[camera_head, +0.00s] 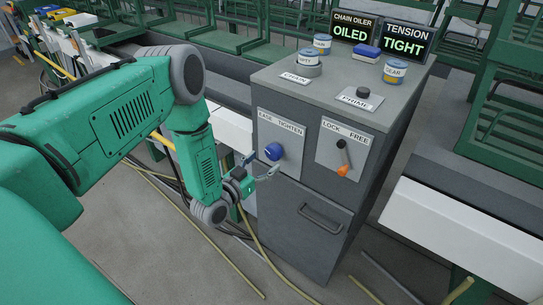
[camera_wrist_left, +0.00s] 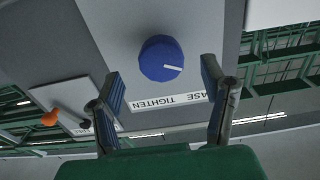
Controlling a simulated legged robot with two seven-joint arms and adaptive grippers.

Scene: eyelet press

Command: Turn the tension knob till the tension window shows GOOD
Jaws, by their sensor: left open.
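The tension knob is a round blue knob (camera_head: 274,151) on a light plate labelled EASE and TIGHTEN, on the front of the grey cabinet (camera_head: 308,213). The tension window (camera_head: 403,41) on top reads TIGHT in green letters. My left gripper (camera_head: 262,165) is open, close to the knob and a little left of it. In the left wrist view the knob (camera_wrist_left: 161,59) with its white pointer line lies ahead of and between the spread fingers (camera_wrist_left: 165,92), apart from both. My right gripper is not in view.
Right of the knob is a LOCK/FREE lever with an orange tip (camera_head: 342,171). A second window reads OILED (camera_head: 351,41). A handle (camera_head: 321,216) sits below.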

